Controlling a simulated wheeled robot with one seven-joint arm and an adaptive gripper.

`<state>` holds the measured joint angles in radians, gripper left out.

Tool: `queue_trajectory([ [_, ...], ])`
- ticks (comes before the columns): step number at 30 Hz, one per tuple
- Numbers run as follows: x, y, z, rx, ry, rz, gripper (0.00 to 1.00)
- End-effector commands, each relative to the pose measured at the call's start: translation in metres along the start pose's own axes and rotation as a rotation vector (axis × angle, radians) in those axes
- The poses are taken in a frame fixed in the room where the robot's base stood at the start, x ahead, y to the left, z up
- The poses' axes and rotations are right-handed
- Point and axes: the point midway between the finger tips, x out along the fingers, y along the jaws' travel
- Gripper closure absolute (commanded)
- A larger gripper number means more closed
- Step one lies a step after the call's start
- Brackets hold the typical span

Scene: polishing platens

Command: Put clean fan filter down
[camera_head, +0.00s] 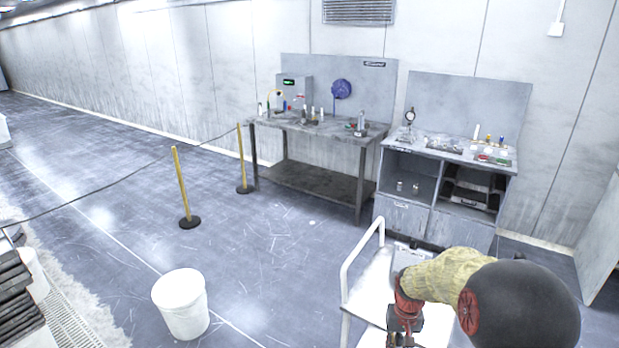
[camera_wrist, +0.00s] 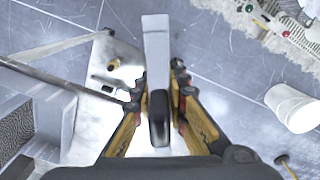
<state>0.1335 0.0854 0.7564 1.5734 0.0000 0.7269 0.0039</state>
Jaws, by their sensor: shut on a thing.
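My gripper (camera_head: 405,322) is low over the white cart (camera_head: 375,285) in the head view, and the arm hides part of the cart top. In the wrist view my gripper (camera_wrist: 162,88) is shut on a thin light-grey slab with a dark lower part, apparently the clean fan filter (camera_wrist: 157,48), seen nearly edge-on. The slab stands out beyond the fingertips. The metal cart top (camera_wrist: 95,80) shows behind and to the left of the fingers. I cannot tell whether the slab touches it.
A grey box with a dark grille (camera_wrist: 60,118) is left of the fingers. A white handrail (camera_head: 350,262) rises on the cart's left. A white bucket (camera_head: 182,305) stands on the floor. A workbench (camera_head: 315,135) and a cabinet (camera_head: 405,218) line the wall. Yellow posts (camera_head: 182,185) carry a rope.

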Motion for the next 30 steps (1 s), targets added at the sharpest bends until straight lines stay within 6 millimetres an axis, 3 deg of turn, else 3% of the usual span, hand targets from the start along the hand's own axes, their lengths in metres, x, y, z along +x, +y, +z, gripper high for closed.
queue_trajectory([
  [1,0.011,-0.019,0.003,-0.037,-0.001,0.000,1.00],
  [3,0.021,-0.037,0.007,-0.074,-0.001,0.000,1.00],
  [9,0.032,-0.065,0.012,-0.131,0.001,0.000,1.00],
  [22,0.027,-0.068,0.013,-0.138,0.001,0.000,1.00],
  [30,-0.007,-0.068,0.013,-0.137,0.001,0.000,1.00],
])
